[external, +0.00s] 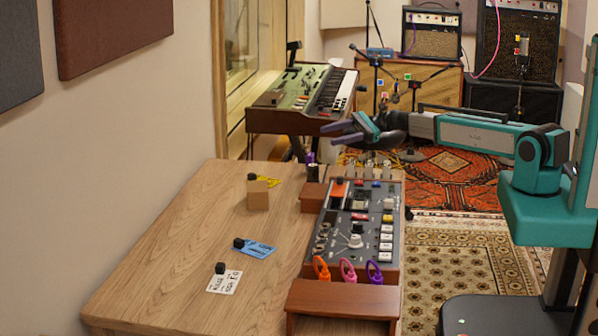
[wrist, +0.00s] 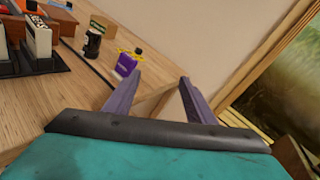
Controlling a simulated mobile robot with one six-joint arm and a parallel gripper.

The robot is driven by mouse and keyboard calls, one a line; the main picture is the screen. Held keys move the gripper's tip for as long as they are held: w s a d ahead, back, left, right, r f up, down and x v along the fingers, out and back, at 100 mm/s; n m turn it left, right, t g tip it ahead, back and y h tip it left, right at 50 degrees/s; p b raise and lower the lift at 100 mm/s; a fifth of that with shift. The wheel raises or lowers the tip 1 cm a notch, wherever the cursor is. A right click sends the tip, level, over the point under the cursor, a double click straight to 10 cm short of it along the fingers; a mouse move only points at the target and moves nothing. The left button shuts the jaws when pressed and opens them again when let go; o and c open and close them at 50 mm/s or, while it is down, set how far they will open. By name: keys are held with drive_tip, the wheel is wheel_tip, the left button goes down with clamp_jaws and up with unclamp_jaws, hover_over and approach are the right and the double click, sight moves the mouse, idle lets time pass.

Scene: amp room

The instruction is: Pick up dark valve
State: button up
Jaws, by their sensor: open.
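A small dark cylinder (external: 312,172), which looks like the dark valve, stands upright near the far end of the wooden table. It also seems to be the dark, jar-like thing with a pale band in the wrist view (wrist: 92,43). A purple piece (external: 310,157) is just behind it; in the wrist view a purple tag (wrist: 126,64) with a yellow edge stands beside it. My gripper (external: 328,134) is open and empty, above the table's far end, apart from the dark cylinder. Its two purple fingers show spread in the wrist view (wrist: 160,78).
A mixer console (external: 355,235) fills the table's (external: 170,260) right side, with a wooden block (external: 258,195) left of it. Small cards with black knobs (external: 225,282) lie at the front left. A keyboard (external: 310,90) stands beyond. The table's middle left is clear.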

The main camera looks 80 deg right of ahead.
drive_tip(key=s+a+f+g+y, duration=0.1)
drive_tip(key=a+y, duration=0.1)
drive_tip(key=a, duration=0.1)
drive_tip(key=s+a+g+y+p, duration=0.1)
drive_tip(key=a+y, duration=0.1)
drive_tip(key=a, duration=0.1)
drive_tip(key=s+a+f+n+g+y+p, duration=0.1)
drive_tip(key=s+a+g, duration=0.1)
drive_tip(key=a, duration=0.1)
drive_tip(key=shift+f+y, duration=0.3)
drive_tip(key=shift+y, duration=0.1)
drive_tip(key=shift+s+a+f, duration=0.1)
drive_tip(key=shift+s+a, duration=0.15)
drive_tip(key=shift+a, duration=0.05)
approach(315, 176)
drive_tip(key=shift+w+a+r+p, duration=0.2)
drive_tip(key=shift+w+r+p, duration=0.1)
drive_tip(key=shift+w+r, duration=0.9)
drive_tip(key=shift+p+x, duration=0.4)
drive_tip(key=shift+x, duration=2.2)
drive_tip(key=shift+c, duration=0.3)
drive_tip(key=c, duration=1.1)
